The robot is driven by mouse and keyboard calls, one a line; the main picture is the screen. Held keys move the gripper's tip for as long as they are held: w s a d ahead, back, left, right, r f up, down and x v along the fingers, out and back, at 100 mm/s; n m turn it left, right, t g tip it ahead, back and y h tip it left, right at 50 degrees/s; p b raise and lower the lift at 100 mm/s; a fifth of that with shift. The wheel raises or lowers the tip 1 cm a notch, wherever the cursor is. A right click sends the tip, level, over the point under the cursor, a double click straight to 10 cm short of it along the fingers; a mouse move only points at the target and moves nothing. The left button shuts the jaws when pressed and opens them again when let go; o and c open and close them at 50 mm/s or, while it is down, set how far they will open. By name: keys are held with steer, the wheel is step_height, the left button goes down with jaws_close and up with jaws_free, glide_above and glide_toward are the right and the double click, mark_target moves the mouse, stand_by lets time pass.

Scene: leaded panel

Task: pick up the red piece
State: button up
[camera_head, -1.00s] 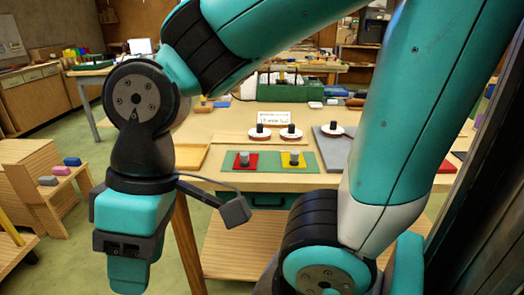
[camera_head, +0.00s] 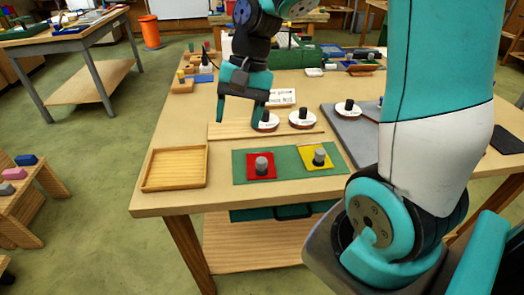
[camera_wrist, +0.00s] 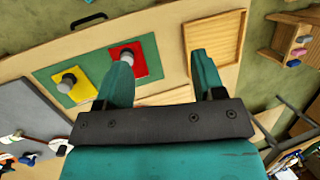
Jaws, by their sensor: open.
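The red piece (camera_head: 250,168) is a flat red square with a grey knob, lying on a green mat (camera_head: 292,178) on the table, left of a yellow piece (camera_head: 330,163) with a similar knob. In the wrist view the red piece (camera_wrist: 138,68) shows just beyond one finger, which partly covers it; the yellow piece (camera_wrist: 75,94) is left of it. My gripper (camera_head: 243,113) is open and empty. In the head view it hangs above the table behind the mat, apart from the red piece. In the wrist view both fingers of my gripper (camera_wrist: 160,70) are spread.
An empty wooden tray (camera_head: 143,170) lies left of the mat. White discs with black knobs (camera_head: 302,123) stand behind it, near a wooden strip (camera_head: 225,131). A grey board (camera_head: 345,140) lies to the right. My arm hides part of the table's right side.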

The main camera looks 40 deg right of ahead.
steer(key=w+d+f+m+p, duration=0.1)
steer(key=d+m, duration=0.4)
steer(key=d, duration=0.2)
steer(key=w+d+f+m+p, duration=0.2)
steer(key=d+m, duration=0.2)
steer(key=d, duration=0.3)
steer(key=p, duration=0.1)
glide_above(263, 159)
steer(key=d, duration=0.2)
steer(key=shift+y, duration=0.4)
steer(key=f, duration=0.9)
steer(key=shift+w+f, duration=0.2)
steer(key=shift+f, duration=0.2)
steer(key=shift+p+x, duration=1.15)
steer(key=shift+x, duration=1.9)
steer(key=shift+c, duration=0.3)
steer(key=c, duration=0.9)
